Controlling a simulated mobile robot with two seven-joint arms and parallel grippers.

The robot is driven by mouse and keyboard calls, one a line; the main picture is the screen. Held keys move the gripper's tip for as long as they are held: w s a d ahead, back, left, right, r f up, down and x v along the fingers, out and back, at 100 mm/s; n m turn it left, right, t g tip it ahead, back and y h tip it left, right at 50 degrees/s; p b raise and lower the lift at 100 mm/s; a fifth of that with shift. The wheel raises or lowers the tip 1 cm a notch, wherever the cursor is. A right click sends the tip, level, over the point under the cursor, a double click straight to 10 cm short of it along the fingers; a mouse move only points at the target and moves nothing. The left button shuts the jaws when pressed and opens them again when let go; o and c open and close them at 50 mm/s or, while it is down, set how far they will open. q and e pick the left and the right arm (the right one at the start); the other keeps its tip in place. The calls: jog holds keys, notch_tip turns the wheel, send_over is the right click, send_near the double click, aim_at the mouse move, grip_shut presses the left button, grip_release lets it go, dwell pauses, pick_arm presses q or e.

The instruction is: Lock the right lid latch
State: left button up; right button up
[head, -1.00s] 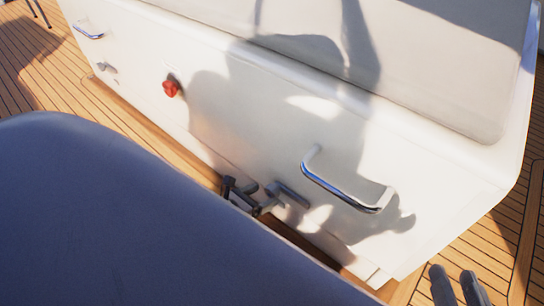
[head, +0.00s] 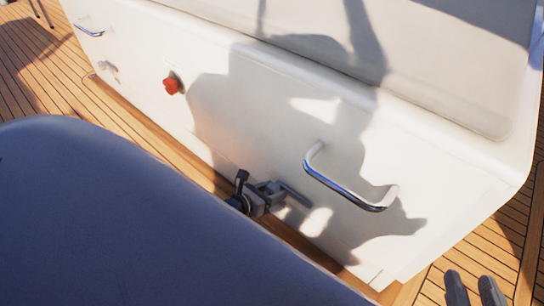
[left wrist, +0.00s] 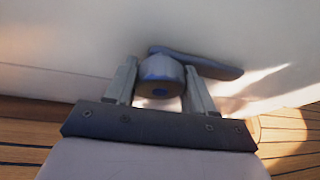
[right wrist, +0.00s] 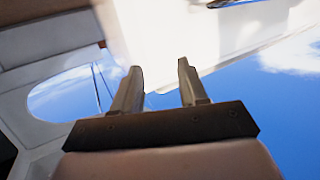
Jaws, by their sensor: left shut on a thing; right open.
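The right lid latch (head: 292,193) is a grey lever on a round knob, low on the white locker front, below a chrome handle. In the left wrist view its round knob (left wrist: 160,76) sits between my left gripper's fingers (left wrist: 161,68). Its lever (left wrist: 205,65) extends to the right behind them, tilted slightly down. My left gripper (head: 258,194) is shut on the knob; the dark body part in front hides some of its arm. My right gripper (head: 471,285) is open and empty at the lower right; its spread fingers also show in the right wrist view (right wrist: 158,85).
The chrome handle (head: 348,185) sticks out just above the latch. A red knob (head: 173,84), a second latch (head: 108,67) and another chrome handle (head: 89,31) are further left. Teak deck (head: 60,100) runs along the locker's base.

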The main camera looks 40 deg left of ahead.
pick_arm(q)
jog(key=shift+m+y, duration=0.6)
jog(key=shift+m+y+p, duration=0.4)
jog(key=shift+m+p, duration=0.05)
jog(key=shift+m, duration=0.15)
jog(key=shift+m+y+p, duration=0.4)
jog(key=shift+m+y, duration=0.3)
jog(key=shift+m, duration=0.3)
pick_arm(e)
jog(key=shift+w+a+f+m+g, duration=0.2)
jog(key=shift+a+m+g, duration=0.1)
jog(key=shift+a+g, duration=0.15)
jog(key=shift+r, duration=0.1)
pick_arm(q)
jog(key=o, duration=1)
